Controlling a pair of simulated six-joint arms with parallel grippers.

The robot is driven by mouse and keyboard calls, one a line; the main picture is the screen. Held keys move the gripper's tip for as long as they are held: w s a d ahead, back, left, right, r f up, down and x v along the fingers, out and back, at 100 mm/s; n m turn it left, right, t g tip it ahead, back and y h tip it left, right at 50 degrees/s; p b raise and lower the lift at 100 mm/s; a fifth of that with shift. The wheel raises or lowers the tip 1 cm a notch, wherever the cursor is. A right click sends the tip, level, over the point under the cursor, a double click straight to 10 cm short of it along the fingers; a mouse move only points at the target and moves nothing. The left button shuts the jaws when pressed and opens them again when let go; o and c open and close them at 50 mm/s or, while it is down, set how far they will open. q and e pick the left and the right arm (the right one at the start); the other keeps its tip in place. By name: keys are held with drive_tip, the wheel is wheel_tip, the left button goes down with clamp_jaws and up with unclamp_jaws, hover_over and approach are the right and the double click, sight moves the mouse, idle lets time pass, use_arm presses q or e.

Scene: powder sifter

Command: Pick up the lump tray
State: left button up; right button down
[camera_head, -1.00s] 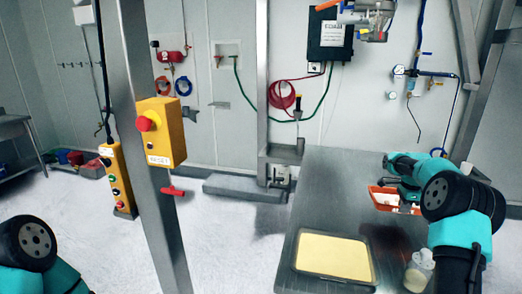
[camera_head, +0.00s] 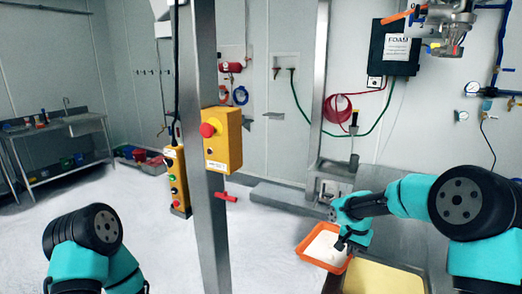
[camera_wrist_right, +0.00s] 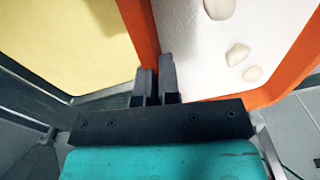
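The lump tray (camera_head: 302,251) is orange with a white floor. In the head view it is left of the yellow-filled tray, at the steel table's left edge, and seems raised. My right gripper (camera_head: 343,243) is at its right side. In the right wrist view, my gripper's fingers (camera_wrist_right: 156,82) are close together on the orange wall of the lump tray (camera_wrist_right: 142,28), with several pale lumps (camera_wrist_right: 237,54) on the white floor. My left arm shows at the lower left, but its gripper is out of view.
A yellow-filled tray (camera_head: 384,279) lies on the steel table (camera_head: 377,180). A metal post carries a yellow box with a red button (camera_head: 222,140). A machine (camera_head: 445,28) hangs at the upper right. White floor (camera_head: 270,220) is clear left of the table.

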sight(326, 264)
drive_tip(key=s+a+n, duration=0.1)
drive_tip(key=a, duration=0.2)
drive_tip(key=s+a+n, duration=0.1)
drive_tip(key=a+n, duration=0.1)
drive_tip(key=a, duration=0.1)
drive_tip(key=s+a+f+n, duration=0.1)
drive_tip(key=s+a, duration=0.1)
drive_tip(key=a, duration=0.1)
drive_tip(key=shift+s+a+n, duration=0.1)
drive_tip(key=shift+a+n, duration=0.2)
drive_tip(key=shift+a, duration=0.1)
drive_tip(key=shift+d, duration=0.1)
